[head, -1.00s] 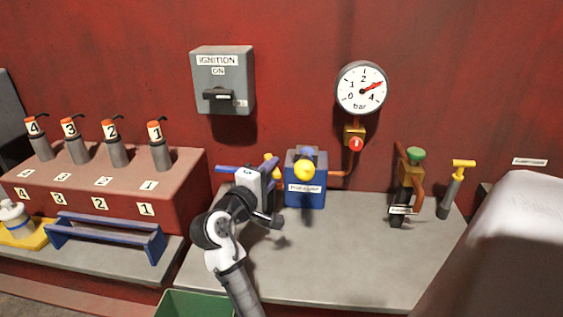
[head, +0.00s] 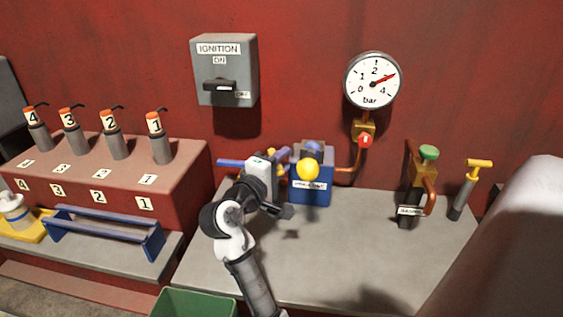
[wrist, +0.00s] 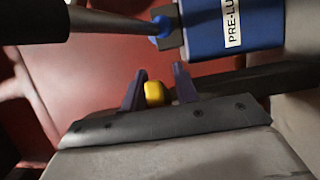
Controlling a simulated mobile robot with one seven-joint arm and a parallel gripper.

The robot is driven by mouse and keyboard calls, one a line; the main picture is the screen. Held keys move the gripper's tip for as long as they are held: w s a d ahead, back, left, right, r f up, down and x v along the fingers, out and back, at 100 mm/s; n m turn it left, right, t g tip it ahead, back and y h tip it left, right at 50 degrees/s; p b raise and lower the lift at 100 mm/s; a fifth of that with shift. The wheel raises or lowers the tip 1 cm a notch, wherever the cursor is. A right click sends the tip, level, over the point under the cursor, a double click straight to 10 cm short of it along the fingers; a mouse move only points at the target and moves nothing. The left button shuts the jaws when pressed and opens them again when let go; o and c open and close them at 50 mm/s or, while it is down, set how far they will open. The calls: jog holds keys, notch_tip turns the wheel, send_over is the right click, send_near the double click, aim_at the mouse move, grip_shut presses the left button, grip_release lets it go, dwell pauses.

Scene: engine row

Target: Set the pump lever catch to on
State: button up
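The blue pump (head: 311,190) with a white label stands against the wall; it also shows in the wrist view (wrist: 203,22). A yellow ball (head: 308,169) is at its front top. The knob is nearer the left finger; contact is unclear. In the head view, my gripper hides much of this spot.
An ignition box (head: 224,70) and a pressure gauge (head: 372,80) hang on the red wall. A green-topped valve (head: 428,153) and a yellow-handled tool (head: 465,188) stand at right. The grey bench (head: 360,250) is clear in front. A green bin (head: 195,305) is below.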

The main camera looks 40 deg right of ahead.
grip_shut()
jog(key=shift+d+t, duration=0.1)
jog(key=shift+t, duration=0.2)
jog(key=shift+d+n+t+y, duration=0.25)
jog(key=shift+n+t+y, duration=0.45)
jog(key=shift+t, duration=0.25)
jog(key=shift+d+n+t+y, duration=0.3)
jog(key=shift+n+t+y, duration=0.2)
jog(key=shift+n+t, duration=0.4)
jog(key=shift+d+n+t+y, duration=0.25)
jog(key=shift+n+t+y, duration=0.4)
jog(key=shift+t, duration=0.3)
jog(key=shift+o, duration=0.8)
grip_release()
